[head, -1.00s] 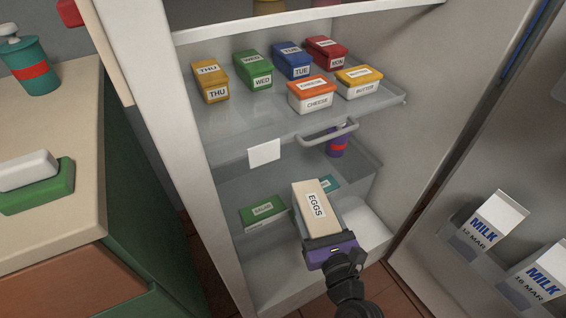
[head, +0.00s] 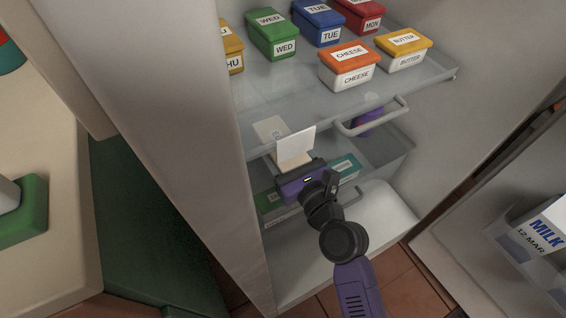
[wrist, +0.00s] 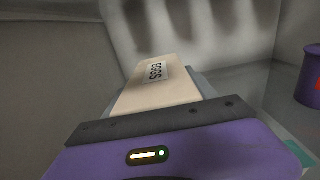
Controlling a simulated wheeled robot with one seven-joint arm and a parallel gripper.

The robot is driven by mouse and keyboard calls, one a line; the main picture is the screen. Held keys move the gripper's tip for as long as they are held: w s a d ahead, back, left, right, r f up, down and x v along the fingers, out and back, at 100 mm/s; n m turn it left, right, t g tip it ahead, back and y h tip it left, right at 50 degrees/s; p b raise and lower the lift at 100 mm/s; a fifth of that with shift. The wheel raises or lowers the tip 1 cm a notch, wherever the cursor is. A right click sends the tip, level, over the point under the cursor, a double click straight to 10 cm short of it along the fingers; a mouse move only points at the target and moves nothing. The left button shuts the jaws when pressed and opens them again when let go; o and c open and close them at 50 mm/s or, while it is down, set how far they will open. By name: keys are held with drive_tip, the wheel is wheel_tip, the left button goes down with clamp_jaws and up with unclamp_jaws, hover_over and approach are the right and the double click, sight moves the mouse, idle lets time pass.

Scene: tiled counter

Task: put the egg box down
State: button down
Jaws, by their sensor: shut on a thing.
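The egg box (wrist: 136,97) is a long beige box with an "EGGS" label. In the wrist view it points away from me, between the grey fingers of my gripper (wrist: 160,92). In the head view my gripper (head: 299,172) reaches under the glass shelf into the lower part of the fridge. There the egg box (head: 291,160) is mostly hidden by a white card on the shelf edge and by my gripper. My gripper is shut on the box. I cannot tell whether its underside touches anything.
The glass shelf (head: 273,103) above holds several labelled boxes. A white card (head: 297,144) and a handle (head: 372,122) are at its front. Below are a green box (head: 270,202), a teal box (head: 345,166) and a purple container (wrist: 309,78). The open door holds milk (head: 545,229).

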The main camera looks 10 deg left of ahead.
drive_tip(key=shift+f+b, duration=1.95)
drive_tip(key=shift+f, duration=0.9)
drive_tip(key=shift+f, duration=0.2)
drive_tip(key=shift+c, duration=1.4)
unclamp_jaws()
drive_tip(key=shift+r, duration=0.2)
drive_tip(key=p+v, duration=0.1)
drive_tip(key=v, duration=1.1)
drive_tip(key=shift+p, duration=0.4)
drive_tip(key=shift+d+f, duration=0.1)
